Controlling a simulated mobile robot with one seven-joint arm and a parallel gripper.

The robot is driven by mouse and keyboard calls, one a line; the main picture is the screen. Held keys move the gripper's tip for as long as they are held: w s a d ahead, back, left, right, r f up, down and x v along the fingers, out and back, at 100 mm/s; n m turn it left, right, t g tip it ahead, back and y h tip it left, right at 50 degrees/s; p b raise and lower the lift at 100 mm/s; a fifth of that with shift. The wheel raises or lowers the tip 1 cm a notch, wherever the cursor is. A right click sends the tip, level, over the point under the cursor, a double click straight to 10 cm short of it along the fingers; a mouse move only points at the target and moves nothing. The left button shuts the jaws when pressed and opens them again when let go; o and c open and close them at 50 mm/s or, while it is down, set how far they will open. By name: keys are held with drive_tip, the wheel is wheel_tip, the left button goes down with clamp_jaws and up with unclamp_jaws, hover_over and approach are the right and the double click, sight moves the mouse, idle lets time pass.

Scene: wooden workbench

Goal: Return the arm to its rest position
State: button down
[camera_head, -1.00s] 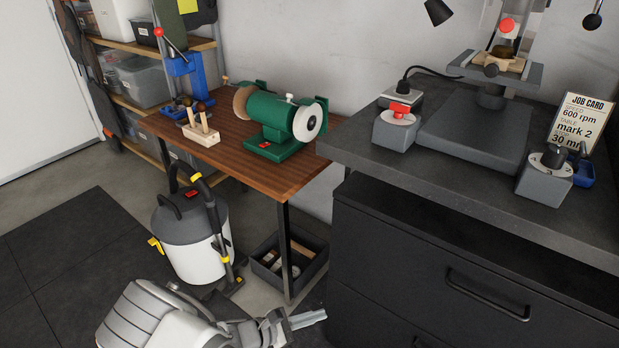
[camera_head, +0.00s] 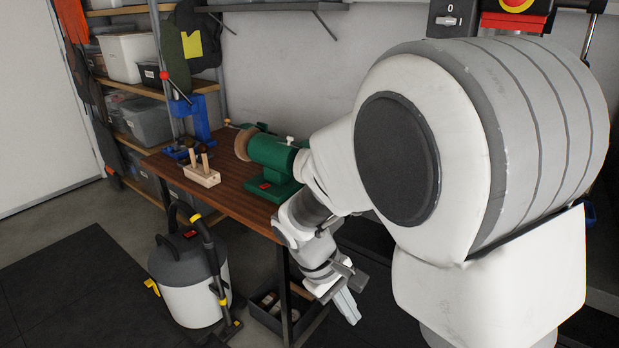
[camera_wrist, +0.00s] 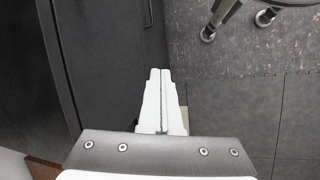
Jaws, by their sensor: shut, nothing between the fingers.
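My gripper (camera_head: 347,303) hangs below my bent arm in the head view, in front of the table's right side, with its fingers pointing down. In the wrist view my gripper (camera_wrist: 160,72) shows its two pale fingers pressed together with nothing between them. It points toward the floor.
The wooden table (camera_head: 235,190) holds a green bench grinder (camera_head: 272,160) and a wooden block (camera_head: 201,176) with pegs. A shop vacuum (camera_head: 190,285) stands on the floor at left. A dark bin (camera_head: 268,310) sits under the table. Chair-like legs (camera_wrist: 222,18) show in the wrist view.

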drive_tip(key=s+d+r+m+t+y, duration=0.2)
drive_tip(key=s+d+r+m+t, duration=0.15)
drive_tip(key=s+r, duration=0.35)
drive_tip(key=s+d+r+m+t+y, duration=0.25)
drive_tip(key=s+r+m, duration=0.2)
drive_tip(key=r, duration=0.45)
wheel_tip(320, 180, up, 22)
drive_tip(key=p, duration=2.1)
drive_tip(key=shift+s+d+p, duration=0.25)
drive_tip(key=shift+s+p, duration=0.05)
drive_tip(key=shift+d+f, duration=0.15)
